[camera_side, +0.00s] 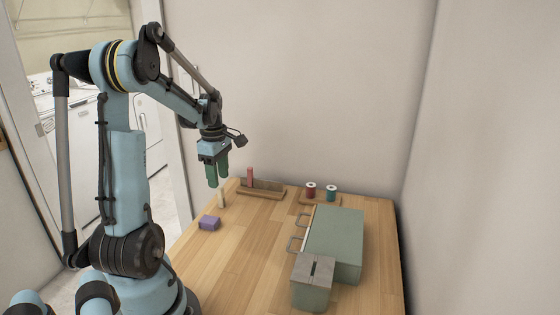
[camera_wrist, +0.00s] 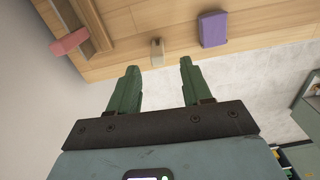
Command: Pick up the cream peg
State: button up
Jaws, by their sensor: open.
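The cream peg (camera_side: 221,198) stands upright near the far left edge of the wooden table, between the purple block and the wooden rack. In the wrist view the cream peg (camera_wrist: 157,53) shows beyond the fingertips, roughly between them in the picture. My gripper (camera_side: 218,182) has green fingers pointing down and is above the table's left edge, close to the peg in the side view. In the wrist view my gripper (camera_wrist: 158,66) is open, with nothing between its fingers. I cannot tell its exact height over the peg.
A purple block (camera_side: 209,223) lies nearer on the table (camera_side: 228,265). A wooden rack (camera_side: 262,190) holds a red peg (camera_side: 250,177). Two thread spools (camera_side: 311,190) stand at the back. A green drawer box (camera_side: 336,240) and a grey-topped slotted box (camera_side: 312,284) occupy the right.

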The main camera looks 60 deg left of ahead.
aim_at(221, 198)
jog(key=shift+w+a+f, duration=0.1)
jog(key=shift+f, duration=3.6)
grip_shut()
